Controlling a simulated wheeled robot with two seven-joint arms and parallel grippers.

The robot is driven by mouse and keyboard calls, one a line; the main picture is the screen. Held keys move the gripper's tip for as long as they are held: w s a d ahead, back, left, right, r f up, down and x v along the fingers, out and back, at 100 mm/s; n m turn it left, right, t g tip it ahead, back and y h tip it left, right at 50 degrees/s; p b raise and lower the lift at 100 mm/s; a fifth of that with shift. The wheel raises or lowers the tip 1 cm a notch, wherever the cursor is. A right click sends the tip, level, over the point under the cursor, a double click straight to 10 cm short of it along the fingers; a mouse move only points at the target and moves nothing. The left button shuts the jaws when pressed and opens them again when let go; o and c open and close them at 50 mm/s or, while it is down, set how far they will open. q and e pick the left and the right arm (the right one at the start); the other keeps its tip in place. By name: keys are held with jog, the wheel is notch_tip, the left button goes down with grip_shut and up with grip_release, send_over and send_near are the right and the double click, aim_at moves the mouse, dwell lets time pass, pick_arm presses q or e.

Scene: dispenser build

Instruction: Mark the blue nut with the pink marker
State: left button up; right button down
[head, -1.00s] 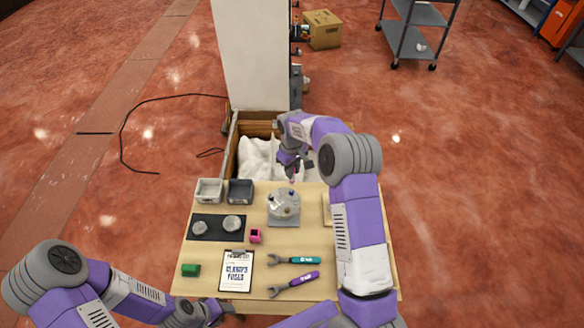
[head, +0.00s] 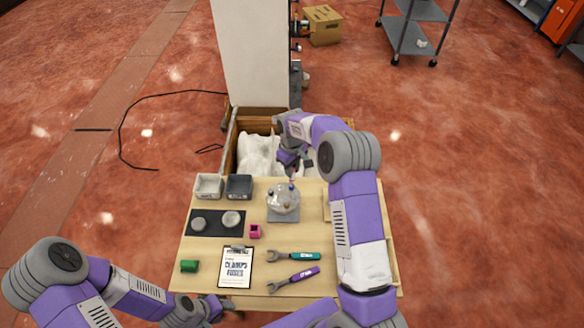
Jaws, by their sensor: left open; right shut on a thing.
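A round grey dispenser part (head: 283,202) stands on a grey square base (head: 283,217) near the middle of the table. Small dark and coloured nuts sit around its top. One on the far side looks blue (head: 291,187), but it is very small. My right gripper (head: 291,166) is above the far edge of the part, shut on the pink marker (head: 292,180), which points down. The marker's tip is close to the blue nut; I cannot tell whether they touch. My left gripper (head: 205,309) is open and empty at the table's front left, partly cut off by its arm.
Two bins, light (head: 208,187) and dark (head: 239,188), stand at the back left. A dark mat (head: 215,231) bears two round grey pieces.

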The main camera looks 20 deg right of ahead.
jog(key=shift+f+b, duration=0.3)
jog(key=shift+f, duration=0.2)
jog(key=shift+s+a+f, duration=0.2)
jog(key=shift+s+a, duration=0.15)
jog(key=shift+a, duration=0.35)
dwell(1.2)
jog(key=shift+a+r, duration=0.2)
jog(key=shift+a, duration=0.25)
jog(key=shift+f+b, duration=0.7)
jog(key=shift+f, duration=0.1)
dwell(0.9)
jog(key=shift+r, duration=0.1)
notch_tip(320, 180, up, 6)
jog(key=p, duration=0.4)
dwell(0.8)
dwell(0.4)
